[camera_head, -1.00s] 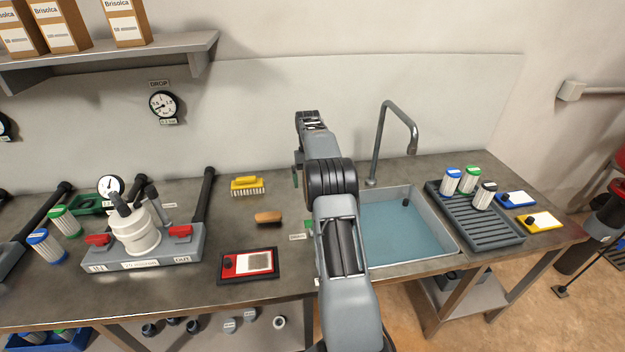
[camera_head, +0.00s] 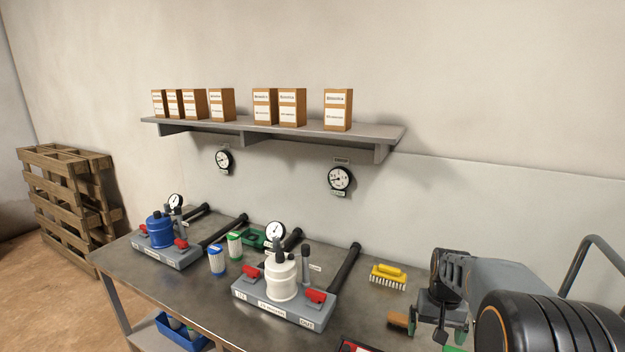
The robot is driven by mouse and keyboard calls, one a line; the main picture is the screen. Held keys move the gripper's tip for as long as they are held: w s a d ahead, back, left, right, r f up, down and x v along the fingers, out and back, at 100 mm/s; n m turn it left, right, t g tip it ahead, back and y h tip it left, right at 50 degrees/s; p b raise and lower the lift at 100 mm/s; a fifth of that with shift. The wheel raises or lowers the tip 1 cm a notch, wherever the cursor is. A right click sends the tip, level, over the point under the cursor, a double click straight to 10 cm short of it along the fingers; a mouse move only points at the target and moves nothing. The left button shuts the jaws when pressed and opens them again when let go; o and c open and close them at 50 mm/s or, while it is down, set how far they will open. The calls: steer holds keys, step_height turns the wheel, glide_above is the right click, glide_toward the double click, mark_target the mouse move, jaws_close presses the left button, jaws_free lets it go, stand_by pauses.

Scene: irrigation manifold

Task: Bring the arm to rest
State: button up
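My arm reaches in from the lower right, with a large black ringed joint close to the camera. My gripper (camera_head: 442,318) hangs at the end of the grey wrist, low over the bench, right of the yellow brush. Small green parts show at its lower end, but its fingers are too small and partly hidden to tell whether they are open or shut. I see no object clearly held in it.
The bench (camera_head: 205,295) carries a manifold with a white housing (camera_head: 283,282), one with a blue housing (camera_head: 160,232), a yellow brush (camera_head: 388,276) and a wooden-backed brush (camera_head: 398,321) near my gripper. A shelf (camera_head: 270,130) of boxes hangs above. A pallet stack (camera_head: 70,200) stands left.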

steer(key=s+a+r+n+t, duration=0.1)
steer(key=s+a+r+t, duration=0.1)
steer(key=s+a, duration=0.4)
steer(key=s+a+r+n+t, duration=0.2)
steer(key=s+a, duration=0.3)
steer(key=s, duration=0.3)
steer(key=shift+a+r, duration=0.4)
steer(key=shift+r, duration=0.35)
steer(key=shift+a+r+n+t, duration=0.2)
steer(key=shift+a+n+t, duration=0.05)
steer(key=shift+n+t, duration=0.05)
steer(key=shift+c, duration=0.2)
